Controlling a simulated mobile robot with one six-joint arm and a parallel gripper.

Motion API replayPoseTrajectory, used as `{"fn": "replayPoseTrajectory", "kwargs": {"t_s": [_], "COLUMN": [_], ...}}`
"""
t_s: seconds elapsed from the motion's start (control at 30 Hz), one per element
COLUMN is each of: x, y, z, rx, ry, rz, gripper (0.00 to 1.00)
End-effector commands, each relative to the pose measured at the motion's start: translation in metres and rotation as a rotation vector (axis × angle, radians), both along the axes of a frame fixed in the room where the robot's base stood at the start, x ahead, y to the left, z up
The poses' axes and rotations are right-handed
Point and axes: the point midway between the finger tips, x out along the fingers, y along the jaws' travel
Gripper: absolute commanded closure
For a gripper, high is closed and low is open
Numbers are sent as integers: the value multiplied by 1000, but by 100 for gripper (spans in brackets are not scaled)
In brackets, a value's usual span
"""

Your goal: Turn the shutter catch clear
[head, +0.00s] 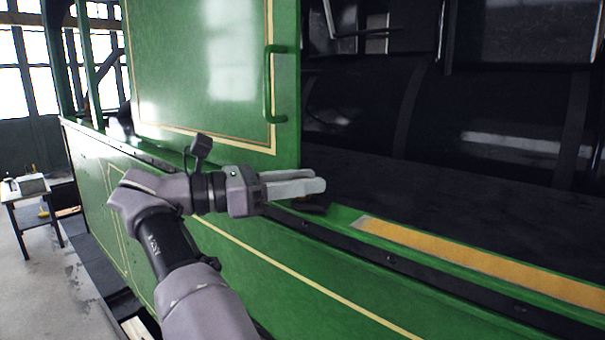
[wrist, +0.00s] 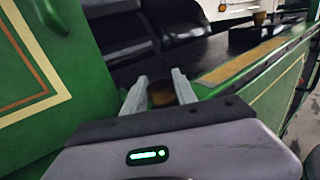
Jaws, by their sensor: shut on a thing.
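The green shutter panel (head: 215,75) with gold lining and a green handle (head: 268,85) stands upright behind my gripper. Its edge and handle also show at the left of the wrist view (wrist: 30,75). My gripper (head: 318,184) reaches right, just past the shutter's lower right corner, low over the sill. In the wrist view its two pale fingers (wrist: 160,88) close around a small brown piece, which looks like the shutter catch (wrist: 162,95). The fingers hide most of the catch. In the head view the catch cannot be told clearly.
A green sill with a yellow-brown strip (head: 480,262) runs to the right. Behind it lies a dark open bay with black boiler shapes (head: 450,110). The wrist view shows a small brown pot (wrist: 259,18) far along. A small table (head: 30,190) stands at far left.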

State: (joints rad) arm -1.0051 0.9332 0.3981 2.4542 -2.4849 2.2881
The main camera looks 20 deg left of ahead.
Motion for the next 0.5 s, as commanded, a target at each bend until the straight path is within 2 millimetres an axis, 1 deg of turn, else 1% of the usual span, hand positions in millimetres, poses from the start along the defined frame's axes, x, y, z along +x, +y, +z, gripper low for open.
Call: {"fn": "replayPoseTrajectory", "kwargs": {"t_s": [0.33,0.37,0.4,0.47,0.5], "x": [0,0,0,0,0], "y": [0,0,0,0,0], "z": [-1,-1,-1,-1,-1], "rx": [0,0,0,0,-1], "ry": [1,1,1,1,1], "rz": [-2,-2,-1,-1,-1], "gripper": [100,65,57,45,45]}}
